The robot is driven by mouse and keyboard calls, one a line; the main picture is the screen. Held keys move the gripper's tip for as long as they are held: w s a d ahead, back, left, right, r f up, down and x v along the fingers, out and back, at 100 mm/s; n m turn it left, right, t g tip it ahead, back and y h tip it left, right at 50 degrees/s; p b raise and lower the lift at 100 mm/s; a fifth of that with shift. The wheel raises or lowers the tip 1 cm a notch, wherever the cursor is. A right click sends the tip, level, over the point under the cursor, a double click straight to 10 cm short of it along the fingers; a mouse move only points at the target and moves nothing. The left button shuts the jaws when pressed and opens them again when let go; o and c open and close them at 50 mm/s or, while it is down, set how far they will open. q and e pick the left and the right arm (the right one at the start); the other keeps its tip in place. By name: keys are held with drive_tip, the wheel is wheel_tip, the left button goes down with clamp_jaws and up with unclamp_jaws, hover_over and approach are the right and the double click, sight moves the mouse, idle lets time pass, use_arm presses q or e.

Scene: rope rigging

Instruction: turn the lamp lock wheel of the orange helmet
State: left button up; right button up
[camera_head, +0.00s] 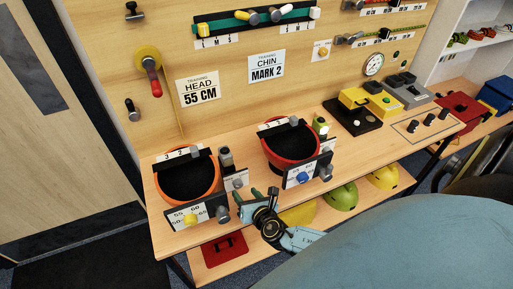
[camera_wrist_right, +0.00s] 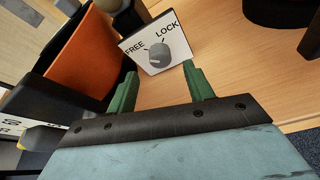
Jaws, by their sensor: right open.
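The orange helmet (camera_head: 187,198) sits in a stand at the left of the bench, its dark inside facing up. It shows as an orange wall (camera_wrist_right: 82,62) in the right wrist view. The lamp lock wheel (camera_wrist_right: 159,54) is a small grey knob on a white plate marked FREE and LOCK. That plate (camera_head: 238,181) is at the right side of the orange helmet in the head view. My right gripper (camera_wrist_right: 160,72) is open, its green fingers apart on either side of the plate's lower part, short of the wheel. My left gripper is not in view.
A red helmet (camera_head: 291,148) in a similar stand is to the right. A yellow knob (camera_head: 191,218) and grey knob (camera_head: 223,214) are on the orange helmet's front panel. Yellow-green helmets (camera_head: 341,194) lie on the shelf below. Bare bench (camera_head: 250,130) lies behind the stands.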

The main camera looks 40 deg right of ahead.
drive_tip(key=v, duration=0.9)
drive_tip(key=shift+p, duration=0.4)
drive_tip(key=s+d+f+m+g+b, duration=0.1)
drive_tip(key=s+f+m+g+b, duration=0.1)
drive_tip(key=s+f+m, duration=0.35)
drive_tip(key=s+d+f+m+g+b, duration=0.1)
drive_tip(key=s+f+m+g, duration=0.15)
drive_tip(key=f, duration=0.65)
drive_tip(key=s+d+f+m+g+b, duration=0.1)
drive_tip(key=s+f+m+g+b, duration=0.2)
drive_tip(key=f, duration=0.4)
drive_tip(key=s+a+f+m+g+y+b, duration=0.1)
drive_tip(key=s+a+f+m+g, duration=0.1)
drive_tip(key=s+f+m, duration=0.5)
drive_tip(key=s+a+f+m+g+y+b, duration=0.1)
drive_tip(key=s+a+f+m+g+b, duration=0.1)
drive_tip(key=s+f+m, duration=0.6)
drive_tip(key=s+m+g, duration=0.1)
drive_tip(key=s+m, duration=0.1)
drive_tip(key=s, duration=0.4)
drive_tip(key=shift+a, duration=0.4)
